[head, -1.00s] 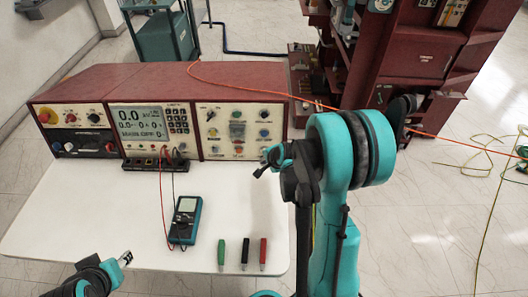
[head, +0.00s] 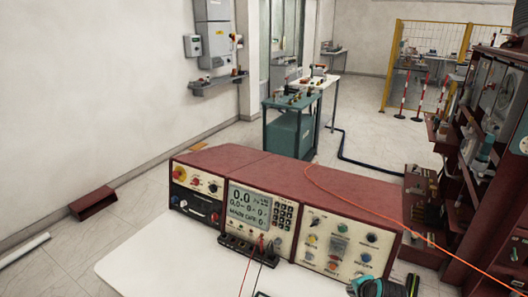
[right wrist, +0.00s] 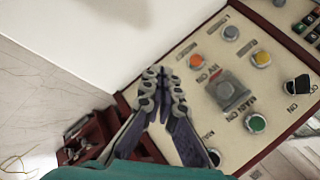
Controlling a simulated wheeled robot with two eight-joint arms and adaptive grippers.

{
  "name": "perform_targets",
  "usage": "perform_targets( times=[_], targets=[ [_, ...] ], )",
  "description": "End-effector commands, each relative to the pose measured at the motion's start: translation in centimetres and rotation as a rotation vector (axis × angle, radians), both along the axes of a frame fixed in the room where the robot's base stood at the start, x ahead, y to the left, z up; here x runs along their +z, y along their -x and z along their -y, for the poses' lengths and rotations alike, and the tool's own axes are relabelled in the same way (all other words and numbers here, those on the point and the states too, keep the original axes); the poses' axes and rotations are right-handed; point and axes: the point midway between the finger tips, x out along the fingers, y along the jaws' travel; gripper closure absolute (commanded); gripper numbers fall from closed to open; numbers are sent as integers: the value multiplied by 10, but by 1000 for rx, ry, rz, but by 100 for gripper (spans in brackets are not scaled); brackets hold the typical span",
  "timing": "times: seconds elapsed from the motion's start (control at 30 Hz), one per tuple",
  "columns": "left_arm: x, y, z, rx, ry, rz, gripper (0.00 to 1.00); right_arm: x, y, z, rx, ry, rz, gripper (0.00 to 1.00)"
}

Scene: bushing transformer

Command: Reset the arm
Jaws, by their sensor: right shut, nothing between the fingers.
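My right gripper (right wrist: 163,88) is in the right wrist view, its two dark fingers together with nothing between them. It is in front of the control panel with coloured buttons, and I cannot tell whether it touches it. In the head view only a teal and black part of my right arm (head: 385,287) shows at the bottom edge. My left gripper is not in view.
A red test console (head: 285,179) with a screen stands on a white table (head: 165,262). An orange cable (head: 345,190) runs over it to the right. A red rack (head: 485,165) stands at the right. A teal cart (head: 291,133) stands behind.

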Motion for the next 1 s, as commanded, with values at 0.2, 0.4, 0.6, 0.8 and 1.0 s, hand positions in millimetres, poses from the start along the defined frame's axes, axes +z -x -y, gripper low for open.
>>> perform_targets(
  times=[0.2, 0.4, 0.6, 0.8, 1.0],
  targets=[
    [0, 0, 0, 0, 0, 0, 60, 57, 45, -53, 359, 249, -17, 100],
    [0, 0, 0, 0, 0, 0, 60, 89, 96, -91, 689, 479, -24, 100],
    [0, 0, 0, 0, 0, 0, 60, 101, 140, -112, 948, 667, -25, 100],
    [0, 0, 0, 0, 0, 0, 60, 103, 158, -118, 1058, 749, -24, 100],
    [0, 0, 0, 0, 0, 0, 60, 104, 159, -118, 1068, 755, -23, 100]
  ],
)
